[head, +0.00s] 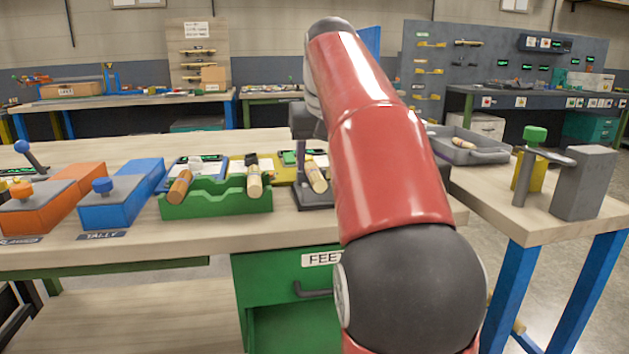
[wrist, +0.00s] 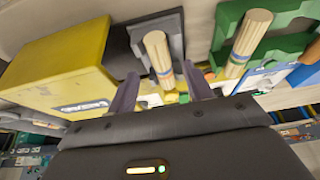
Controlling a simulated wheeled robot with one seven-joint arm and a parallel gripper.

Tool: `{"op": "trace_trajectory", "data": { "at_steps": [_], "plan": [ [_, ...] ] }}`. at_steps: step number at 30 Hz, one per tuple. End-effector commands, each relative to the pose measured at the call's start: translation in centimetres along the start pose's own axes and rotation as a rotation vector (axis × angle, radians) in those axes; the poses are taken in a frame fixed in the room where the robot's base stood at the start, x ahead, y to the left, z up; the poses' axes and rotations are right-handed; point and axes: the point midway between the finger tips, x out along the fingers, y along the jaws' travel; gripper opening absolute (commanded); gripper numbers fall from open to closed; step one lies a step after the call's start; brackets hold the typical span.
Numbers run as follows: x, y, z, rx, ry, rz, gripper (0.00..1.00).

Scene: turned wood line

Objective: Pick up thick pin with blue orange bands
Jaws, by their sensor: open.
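In the wrist view a pale wooden pin (wrist: 157,50) with narrow bands, blue and reddish-orange, near its lower end lies on a dark grey holder (wrist: 119,45). In the head view this pin (head: 317,178) lies tilted on the grey holder, just left of my red arm. My gripper (wrist: 160,86) is open and empty. In the wrist picture its fingers appear on either side of the pin's banded end, with no clear contact.
The green rack (head: 215,205) also holds a brown pin (head: 180,187). Blue (head: 118,198) and orange (head: 50,205) boxes stand to its left. A yellow box (wrist: 60,62) is close to the grey holder. A grey tray (head: 470,150) lies right of my arm.

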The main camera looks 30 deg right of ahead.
Motion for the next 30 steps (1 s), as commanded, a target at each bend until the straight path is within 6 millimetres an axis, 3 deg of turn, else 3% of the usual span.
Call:
{"op": "trace_trajectory", "data": {
  "at_steps": [1,6,15,26,30],
  "plan": [
    [1.1,-0.1,0.3,-0.001,-0.003,-0.001,0.51],
    [3.2,-0.2,0.3,-0.001,-0.001,0.0,0.51],
    [3.6,-0.1,0.2,-0.001,0.0,0.0,0.51],
    [3.6,-0.1,0.2,-0.001,0.0,0.0,0.05],
    [3.6,-0.1,0.2,-0.001,0.001,0.0,0.03]
  ]
}}
